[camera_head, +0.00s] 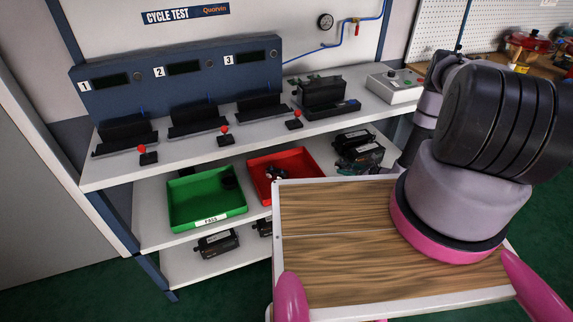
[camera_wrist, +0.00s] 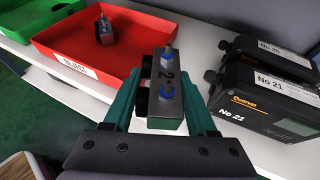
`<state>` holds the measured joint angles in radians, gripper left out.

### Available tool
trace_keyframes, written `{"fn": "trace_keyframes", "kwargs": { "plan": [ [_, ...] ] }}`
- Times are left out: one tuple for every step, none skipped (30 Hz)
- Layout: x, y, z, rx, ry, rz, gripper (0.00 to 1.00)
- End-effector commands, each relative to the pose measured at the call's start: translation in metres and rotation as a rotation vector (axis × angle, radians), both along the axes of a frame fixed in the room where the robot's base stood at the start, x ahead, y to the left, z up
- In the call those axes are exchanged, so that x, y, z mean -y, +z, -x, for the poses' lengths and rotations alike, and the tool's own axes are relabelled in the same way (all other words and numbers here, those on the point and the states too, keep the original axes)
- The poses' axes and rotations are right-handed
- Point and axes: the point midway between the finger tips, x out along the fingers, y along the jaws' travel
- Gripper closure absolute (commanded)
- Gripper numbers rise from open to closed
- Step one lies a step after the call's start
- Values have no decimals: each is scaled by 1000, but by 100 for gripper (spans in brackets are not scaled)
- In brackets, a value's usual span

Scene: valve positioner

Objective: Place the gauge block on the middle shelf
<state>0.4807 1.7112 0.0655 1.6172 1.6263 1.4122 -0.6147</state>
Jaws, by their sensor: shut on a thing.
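The gauge block (camera_wrist: 167,98), a dark grey block marked 2 with blue fittings on top, is between the teal fingers of my gripper (camera_wrist: 160,105) in the wrist view. My gripper is shut on it. The block is over the middle shelf (camera_wrist: 205,45), between the red tray and the black units; I cannot tell whether it touches the shelf.
The red tray (camera_head: 253,165) holds a similar block (camera_wrist: 104,31). A green tray (camera_head: 206,214) stands left of it. The bench top (camera_head: 185,150) overhangs the shelf.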

Motion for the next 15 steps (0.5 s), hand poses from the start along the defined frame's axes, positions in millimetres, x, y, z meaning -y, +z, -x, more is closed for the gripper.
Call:
{"fn": "trace_keyframes", "kwargs": {
  "plan": [
    [-7, 1, -8, 4, 4, 0, 100],
    [-12, 1, -13, 5, 4, -1, 100],
    [-19, 2, -21, 5, 4, -1, 100],
    [-24, 1, -27, 5, 6, 0, 100],
    [-30, 2, -33, 5, 6, 0, 100],
    [-37, 2, -41, 5, 4, -1, 100],
    [-42, 1, -48, 5, 5, 0, 100],
    [-47, 1, -54, 5, 5, 0, 100],
    [-55, 2, -62, 5, 4, -1, 100],
    [-60, 2, -68, 6, 5, -1, 100],
    [-66, 2, -74, 5, 4, -1, 100],
    [-72, 2, -83, 6, 4, 0, 100],
    [-77, 1, -88, 5, 4, -1, 100],
    [-82, 2, -94, 5, 3, 0, 100],
    [-87, 1, -100, 5, 3, 0, 100]
  ]
}}
